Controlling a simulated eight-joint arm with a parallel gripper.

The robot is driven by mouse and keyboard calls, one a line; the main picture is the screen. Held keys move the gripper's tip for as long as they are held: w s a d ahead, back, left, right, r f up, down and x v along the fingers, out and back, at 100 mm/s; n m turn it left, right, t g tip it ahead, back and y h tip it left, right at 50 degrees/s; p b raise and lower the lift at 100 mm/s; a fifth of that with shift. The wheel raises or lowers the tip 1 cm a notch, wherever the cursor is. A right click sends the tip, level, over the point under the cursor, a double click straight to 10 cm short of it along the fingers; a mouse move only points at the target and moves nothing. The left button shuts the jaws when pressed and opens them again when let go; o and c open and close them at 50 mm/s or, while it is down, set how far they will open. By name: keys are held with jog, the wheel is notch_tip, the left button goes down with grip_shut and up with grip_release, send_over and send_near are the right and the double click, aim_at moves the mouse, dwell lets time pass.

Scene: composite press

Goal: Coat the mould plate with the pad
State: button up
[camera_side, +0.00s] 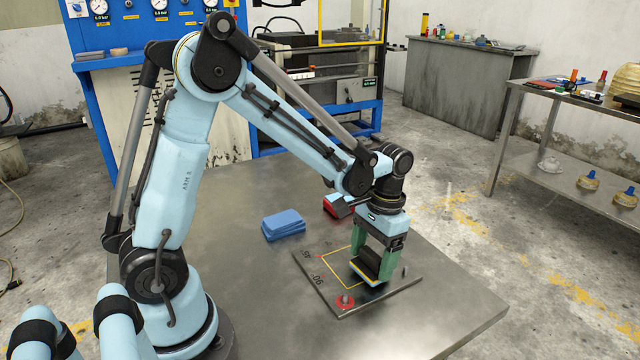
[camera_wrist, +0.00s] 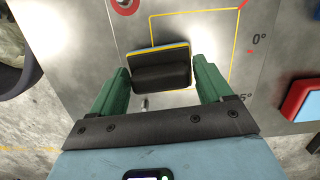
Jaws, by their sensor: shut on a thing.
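The mould plate (camera_side: 322,284) is a flat grey metal plate on the table, marked with a yellow outline and angle marks. It also shows in the wrist view (camera_wrist: 198,35). My gripper (camera_side: 374,262) is over the right part of the plate. Its green fingers are shut on the pad (camera_side: 368,270), a black block with a yellow and blue layer on its lower side. In the wrist view the pad (camera_wrist: 161,76) sits between the fingertips, at one side of the yellow outline. The pad is low, and I cannot tell whether it touches the plate.
A stack of blue sheets (camera_side: 283,225) lies on the table left of the plate. A red and black thing (camera_side: 336,206) is behind the plate, partly hidden by my arm. A red-ringed pin (camera_side: 345,301) and another pin (camera_side: 404,272) stand on the plate.

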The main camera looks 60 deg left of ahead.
jog(key=shift+f, duration=0.6)
jog(key=shift+a, duration=0.15)
